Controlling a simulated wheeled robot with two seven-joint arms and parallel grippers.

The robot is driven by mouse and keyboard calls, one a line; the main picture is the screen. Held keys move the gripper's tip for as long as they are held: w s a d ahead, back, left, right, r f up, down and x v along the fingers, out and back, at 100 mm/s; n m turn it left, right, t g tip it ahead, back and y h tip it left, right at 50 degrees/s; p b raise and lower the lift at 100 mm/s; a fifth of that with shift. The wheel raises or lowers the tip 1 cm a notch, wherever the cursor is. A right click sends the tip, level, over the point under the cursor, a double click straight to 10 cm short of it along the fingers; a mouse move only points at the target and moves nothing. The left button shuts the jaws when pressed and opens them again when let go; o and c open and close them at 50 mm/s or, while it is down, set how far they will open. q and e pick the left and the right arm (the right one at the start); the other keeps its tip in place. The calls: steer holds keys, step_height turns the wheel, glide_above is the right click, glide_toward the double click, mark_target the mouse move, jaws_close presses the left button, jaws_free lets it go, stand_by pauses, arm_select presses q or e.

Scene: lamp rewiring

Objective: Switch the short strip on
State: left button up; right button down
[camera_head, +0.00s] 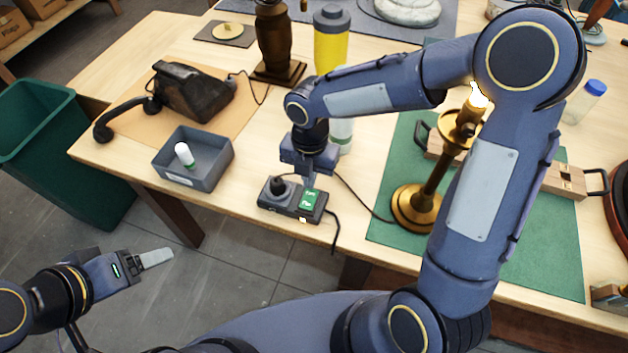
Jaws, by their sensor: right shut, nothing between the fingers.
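The short strip (292,210) is a small dark power strip near the table's front edge. A black plug (278,186) sits at its left end, and a green patch with white marks (309,199) is at its right end. A small bright spot shows on its front side. My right gripper (311,183) points down just over the strip's right part, shut and empty; I cannot tell whether its tips touch. My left gripper (157,258) is over the floor in front of the table, side-on, so its opening is unclear. The brass lamp (418,203) has a glowing bulb (479,96).
A grey bin (214,172) holding a white bulb stands left of the strip. Behind are a black telephone (192,92), a dark wooden post (274,40) and a yellow bottle (331,42). A green mat (385,228) lies under the lamp. A cable trails off the front edge.

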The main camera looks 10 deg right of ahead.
step_height(320, 180, up, 7)
steer(key=s+a, duration=0.1)
steer(key=shift+a+b, duration=0.2)
steer(key=shift+b, duration=0.1)
steer(key=shift+r, duration=0.1)
steer(key=s+d+r+m+t+y, duration=0.1)
steer(key=s+d+m+t, duration=0.2)
steer(key=m, duration=1.2)
steer(key=s+d+r+m+t+y, duration=0.2)
steer(key=s+d+m, duration=0.6)
steer(key=s+m, duration=0.4)
steer(key=m+t, duration=0.1)
steer(key=m, duration=0.2)
steer(key=shift+s+r+m, duration=0.15)
steer(key=shift+s+m, duration=0.25)
